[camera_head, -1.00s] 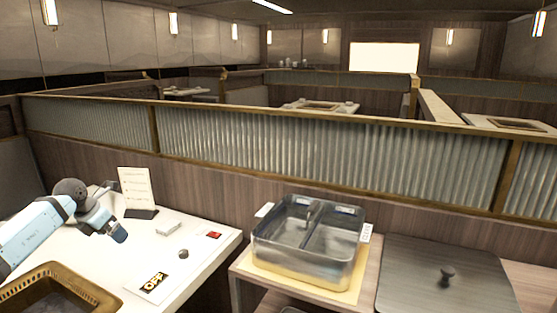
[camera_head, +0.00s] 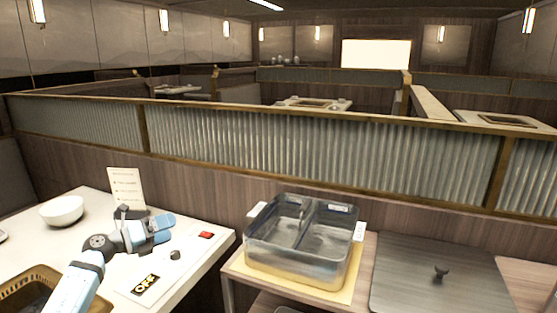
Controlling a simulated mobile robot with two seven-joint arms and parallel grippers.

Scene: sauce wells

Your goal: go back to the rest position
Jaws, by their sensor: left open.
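My left arm comes in from the lower left, over the white table (camera_head: 205,262). Its gripper (camera_head: 166,229) is open and points to the right, above the table and in front of the menu stand. I see nothing between its fingers. The steel two-well sauce container (camera_head: 300,268) stands to the right on a wooden stand, apart from the gripper. A ladle or handle (camera_head: 301,211) shows in its left well. My right gripper is out of view.
A grey lid-like panel (camera_head: 410,275) lies right of the wells. A ribbed partition (camera_head: 270,135) runs behind.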

